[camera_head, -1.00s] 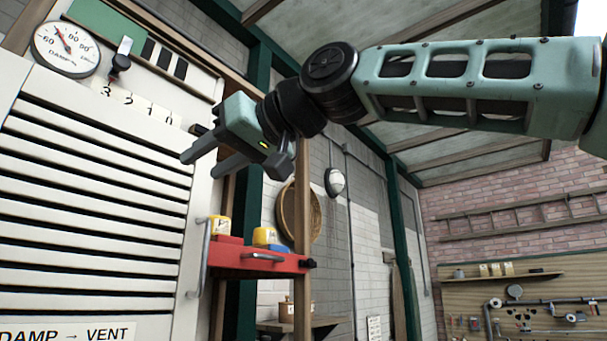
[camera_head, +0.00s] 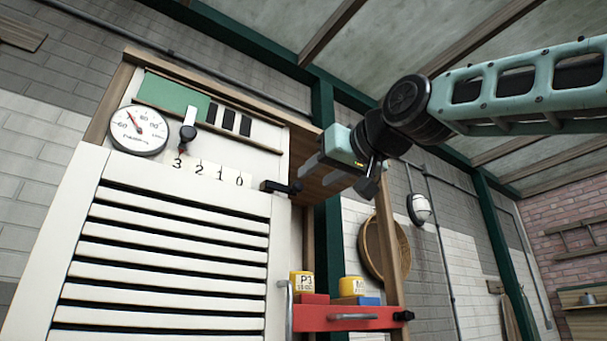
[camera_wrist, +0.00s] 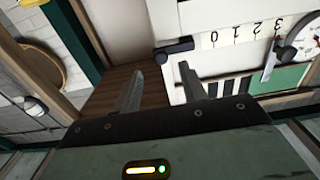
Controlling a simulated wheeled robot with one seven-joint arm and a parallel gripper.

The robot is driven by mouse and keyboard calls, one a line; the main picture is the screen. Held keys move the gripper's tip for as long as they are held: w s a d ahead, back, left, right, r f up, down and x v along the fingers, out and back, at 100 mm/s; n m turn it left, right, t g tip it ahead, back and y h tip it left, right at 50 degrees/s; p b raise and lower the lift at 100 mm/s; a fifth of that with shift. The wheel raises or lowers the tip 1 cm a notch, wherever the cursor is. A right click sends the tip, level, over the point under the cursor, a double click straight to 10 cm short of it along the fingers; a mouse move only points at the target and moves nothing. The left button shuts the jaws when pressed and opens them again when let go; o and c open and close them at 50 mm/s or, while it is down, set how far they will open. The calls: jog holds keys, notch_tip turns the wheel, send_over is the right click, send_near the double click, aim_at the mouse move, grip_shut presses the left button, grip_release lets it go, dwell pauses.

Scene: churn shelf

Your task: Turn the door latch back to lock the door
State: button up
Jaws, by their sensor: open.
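The door (camera_head: 170,262) is a white slatted panel at the left in the head view. The door latch (camera_head: 278,187) is a short black bar at its upper right edge, lying roughly level. In the wrist view the latch (camera_wrist: 174,50) shows just beyond the fingertips. My gripper (camera_head: 312,174) is open and empty, just right of the latch in the head view. The gripper (camera_wrist: 160,68) also shows in the wrist view with a gap between its fingers. I cannot tell whether a finger touches the latch.
A round gauge (camera_head: 139,130), a slider (camera_head: 188,132) and a 3-2-1-0 scale (camera_head: 209,174) are above the slats. A vertical handle (camera_head: 285,312) is on the door's right edge. A red shelf (camera_head: 335,318) with yellow containers stands to the right, below the gripper.

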aim_at(299, 188)
jog(key=p+x, duration=0.2)
jog(key=x, duration=0.4)
jog(key=shift+a, duration=0.1)
jog(key=shift+c, duration=0.3)
grip_shut()
